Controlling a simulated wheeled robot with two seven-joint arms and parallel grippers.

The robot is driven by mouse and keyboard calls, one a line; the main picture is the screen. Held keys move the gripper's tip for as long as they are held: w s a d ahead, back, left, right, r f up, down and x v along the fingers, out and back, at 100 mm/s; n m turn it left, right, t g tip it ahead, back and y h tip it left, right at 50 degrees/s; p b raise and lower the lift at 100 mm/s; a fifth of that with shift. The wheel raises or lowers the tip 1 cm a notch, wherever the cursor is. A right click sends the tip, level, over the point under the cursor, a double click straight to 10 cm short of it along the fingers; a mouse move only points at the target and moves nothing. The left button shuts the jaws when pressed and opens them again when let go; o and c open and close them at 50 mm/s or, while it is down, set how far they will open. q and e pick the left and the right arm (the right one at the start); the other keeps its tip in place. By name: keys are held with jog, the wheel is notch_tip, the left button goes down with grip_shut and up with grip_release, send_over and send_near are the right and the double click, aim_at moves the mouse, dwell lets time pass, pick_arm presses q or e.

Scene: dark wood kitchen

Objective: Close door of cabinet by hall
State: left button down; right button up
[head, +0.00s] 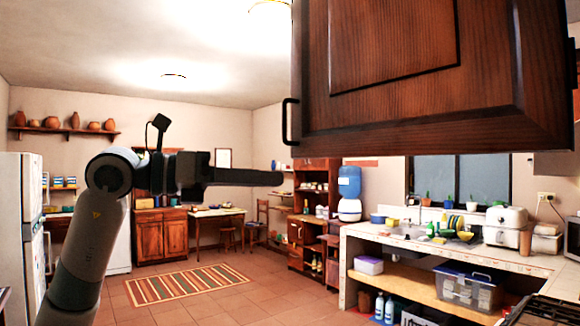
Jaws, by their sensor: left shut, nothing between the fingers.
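A dark wood cabinet door (400,50) fills the upper right of the head view, close to me. It has a black bar handle (286,122) near its lower left corner. The door stands out in front of the room, and its hinge and cabinet body are not clearly seen. My left gripper (272,177) reaches in from the left, its fingers pointing right, shut and empty. In the picture it is below and slightly left of the handle, apart from the door. My right gripper is not in view.
A tiled counter (400,250) with dishes and appliances runs along the right below the door. A stove (545,312) shows at the bottom right. A white fridge (20,220) stands at the far left. A striped rug (185,283) lies on open tiled floor.

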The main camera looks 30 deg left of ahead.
aim_at(305, 157)
pick_arm(q)
jog(key=s+a+r+t+y, duration=0.3)
jog(key=s+r+y, duration=0.1)
jog(key=s, duration=0.3)
jog(key=shift+a, duration=0.3)
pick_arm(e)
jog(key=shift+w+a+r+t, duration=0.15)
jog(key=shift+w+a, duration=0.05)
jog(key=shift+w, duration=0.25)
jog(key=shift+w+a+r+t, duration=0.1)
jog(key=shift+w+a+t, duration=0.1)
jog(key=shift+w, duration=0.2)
pick_arm(q)
jog(key=shift+w, duration=0.1)
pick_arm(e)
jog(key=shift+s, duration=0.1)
